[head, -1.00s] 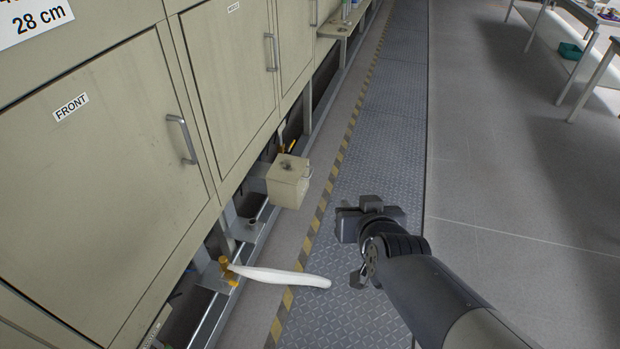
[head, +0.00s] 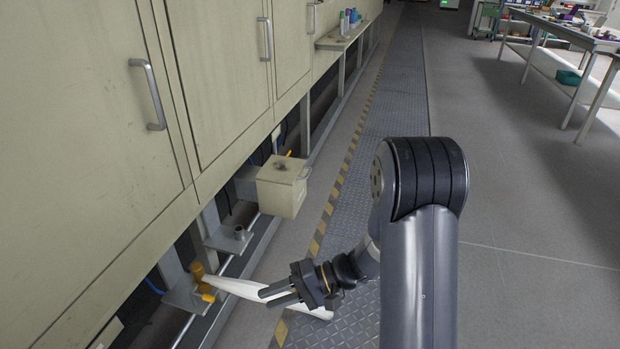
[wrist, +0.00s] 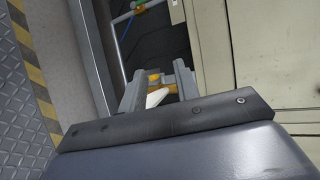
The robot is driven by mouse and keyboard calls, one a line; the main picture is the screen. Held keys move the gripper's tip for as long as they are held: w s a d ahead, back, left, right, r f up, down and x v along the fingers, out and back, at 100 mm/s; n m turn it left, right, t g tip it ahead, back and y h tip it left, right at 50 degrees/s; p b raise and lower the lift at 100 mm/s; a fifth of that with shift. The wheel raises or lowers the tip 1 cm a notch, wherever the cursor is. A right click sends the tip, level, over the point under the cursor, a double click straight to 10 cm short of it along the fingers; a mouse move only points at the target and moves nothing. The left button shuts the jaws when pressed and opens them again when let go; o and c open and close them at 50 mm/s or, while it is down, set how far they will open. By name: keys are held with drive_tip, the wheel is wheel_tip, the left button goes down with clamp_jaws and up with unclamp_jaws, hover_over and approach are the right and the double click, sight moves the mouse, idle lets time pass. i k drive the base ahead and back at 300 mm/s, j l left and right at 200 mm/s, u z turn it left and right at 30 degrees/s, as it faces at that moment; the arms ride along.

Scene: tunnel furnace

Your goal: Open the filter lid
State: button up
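A beige box (head: 282,188) with a dark spot and a thin handle on its flat top hangs under the cabinets; its top looks shut. I cannot tell for certain that this top is the filter lid.
Beige cabinet doors (head: 80,130) with metal handles line the left. A striped edge (head: 330,205) borders the walkway. Worktables (head: 560,35) stand at the far right.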

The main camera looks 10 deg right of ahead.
sight(278, 169)
drive_tip(key=i+l, duration=0.35)
drive_tip(key=i, duration=0.2)
drive_tip(key=i+l+z, duration=0.1)
drive_tip(key=i+l, duration=0.6)
drive_tip(key=i, duration=0.35)
